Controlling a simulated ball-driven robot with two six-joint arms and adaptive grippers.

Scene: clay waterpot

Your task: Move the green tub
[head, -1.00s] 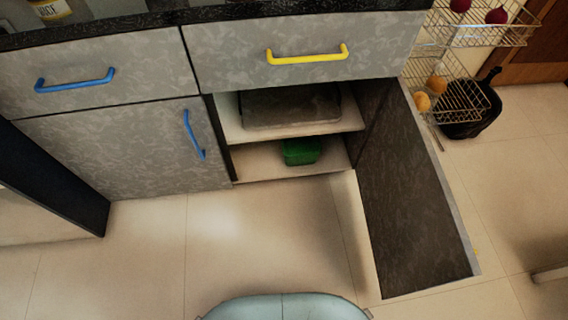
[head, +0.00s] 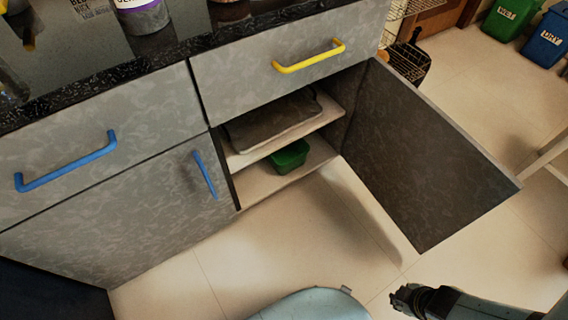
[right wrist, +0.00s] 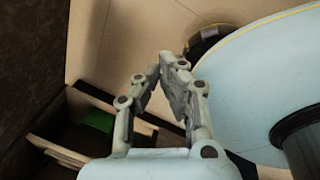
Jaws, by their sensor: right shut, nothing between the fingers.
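The green tub (head: 290,157) sits on the bottom shelf of an open cupboard, below a shelf holding a dark grey tray or lid (head: 272,122). It also shows in the right wrist view (right wrist: 99,121) as a green patch at the left. My right gripper (head: 400,298) is low at the right in the head view, in front of the cupboard and well apart from the tub. In the right wrist view its fingers (right wrist: 172,62) are closed together with nothing between them. My left gripper is not in view.
The cupboard door (head: 435,150) stands wide open to the right of the opening. A drawer with a yellow handle (head: 310,56) is above it. Blue handles (head: 65,162) mark the left units. Green (head: 512,18) and blue (head: 548,38) bins stand far right. The floor before the cupboard is clear.

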